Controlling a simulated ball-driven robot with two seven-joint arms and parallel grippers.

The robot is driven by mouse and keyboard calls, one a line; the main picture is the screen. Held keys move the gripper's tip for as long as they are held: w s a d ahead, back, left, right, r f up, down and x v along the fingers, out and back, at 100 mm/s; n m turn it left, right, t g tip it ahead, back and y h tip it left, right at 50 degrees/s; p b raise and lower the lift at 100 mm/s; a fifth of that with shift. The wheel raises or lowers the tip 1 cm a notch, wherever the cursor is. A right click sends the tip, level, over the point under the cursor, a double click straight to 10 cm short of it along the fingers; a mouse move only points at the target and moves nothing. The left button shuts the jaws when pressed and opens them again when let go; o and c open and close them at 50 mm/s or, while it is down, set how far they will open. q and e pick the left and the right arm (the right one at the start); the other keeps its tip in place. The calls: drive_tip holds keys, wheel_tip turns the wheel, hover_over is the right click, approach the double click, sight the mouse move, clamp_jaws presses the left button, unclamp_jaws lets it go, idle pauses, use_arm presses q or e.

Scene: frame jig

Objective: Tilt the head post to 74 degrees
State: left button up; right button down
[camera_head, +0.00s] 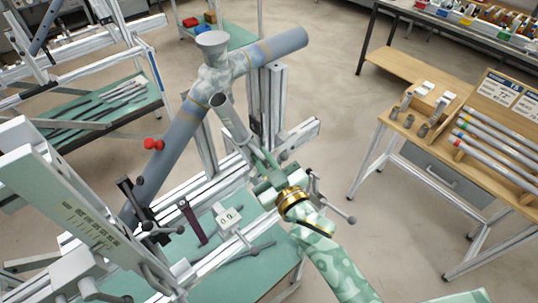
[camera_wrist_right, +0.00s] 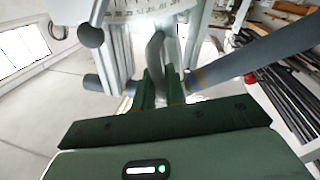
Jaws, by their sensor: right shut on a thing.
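The jig holds a grey-blue tube (camera_head: 180,135) that slants up to a pale mottled joint (camera_head: 216,75) with a cup-shaped top. Another grey-blue tube (camera_head: 275,48) runs off to the upper right. A short grey hollow piece (camera_head: 229,118) slopes down from the joint toward my right gripper (camera_head: 262,163); I cannot tell whether it is the head post. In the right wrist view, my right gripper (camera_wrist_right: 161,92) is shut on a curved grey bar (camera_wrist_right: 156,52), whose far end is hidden. My left gripper is not in view.
A marked scale plate (camera_head: 85,222) stands at left. A wooden bench (camera_head: 430,105) with tubes and fittings stands at right. The floor between is clear.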

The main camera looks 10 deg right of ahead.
drive_tip(key=c, duration=1.5)
unclamp_jaws()
drive_tip(key=shift+c, duration=0.2)
drive_tip(key=r+b+v, duration=0.1)
drive_tip(key=b+v, duration=0.1)
drive_tip(key=v, duration=1.4)
drive_tip(key=shift+s+f, duration=0.2)
drive_tip(key=shift+f, duration=0.25)
drive_tip(key=shift+d+f, duration=0.1)
